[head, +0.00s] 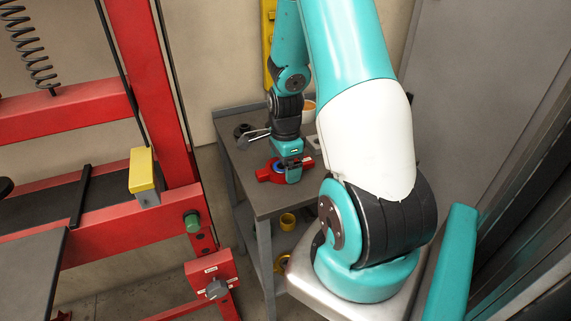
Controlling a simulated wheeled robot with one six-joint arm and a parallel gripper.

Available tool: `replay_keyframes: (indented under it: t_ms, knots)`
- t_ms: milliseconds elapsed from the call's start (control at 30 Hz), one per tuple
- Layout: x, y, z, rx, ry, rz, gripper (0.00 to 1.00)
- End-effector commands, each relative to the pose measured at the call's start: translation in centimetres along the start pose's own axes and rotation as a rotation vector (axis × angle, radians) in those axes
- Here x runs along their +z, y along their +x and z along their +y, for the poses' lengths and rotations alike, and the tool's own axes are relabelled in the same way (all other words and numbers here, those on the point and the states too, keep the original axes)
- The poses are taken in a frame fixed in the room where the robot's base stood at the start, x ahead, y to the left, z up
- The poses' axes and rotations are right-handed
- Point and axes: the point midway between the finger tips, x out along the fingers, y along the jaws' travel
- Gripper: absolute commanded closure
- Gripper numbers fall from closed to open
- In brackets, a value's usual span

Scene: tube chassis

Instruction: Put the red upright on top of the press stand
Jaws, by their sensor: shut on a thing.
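A small red part (264,175), which looks to be the red upright, is at the grey table's top, with a blue round piece showing at its middle. My gripper (292,176) reaches down from above and is shut on it. The fingers and wrist hide part of it, and I cannot tell whether it rests on the table or is just above it. A large red frame (130,228) with a dark bed fills the left side and looks to be the press stand. Its top is out of view.
The grey table (262,203) stands against the wall. A dark round piece (241,130), a metal tool (253,138) and an orange-and-white bowl (309,109) are at its back. Yellow rings (287,221) lie on the lower shelf. A yellow block (143,169) sticks up on the red frame.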

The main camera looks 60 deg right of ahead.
Motion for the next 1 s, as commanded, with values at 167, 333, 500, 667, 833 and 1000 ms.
replay_keyframes:
  t_ms: [167, 333, 500, 667, 833, 1000]
  knots:
    - [0.0, 0.4, 0.0, -0.001, 0.0, 0.0, 0.5]
    - [0.0, 0.3, 0.0, 0.0, 0.0, 0.0, 0.0]
    - [0.0, -0.1, 0.0, -0.001, 0.0, 0.0, 0.0]
    - [0.0, -2.1, -0.1, -0.006, 0.0, 0.001, 0.0]
    - [0.0, -6.0, -0.1, -0.008, 0.0, 0.001, 0.0]
    - [0.0, -9.4, -0.1, -0.006, 0.0, 0.001, 0.0]
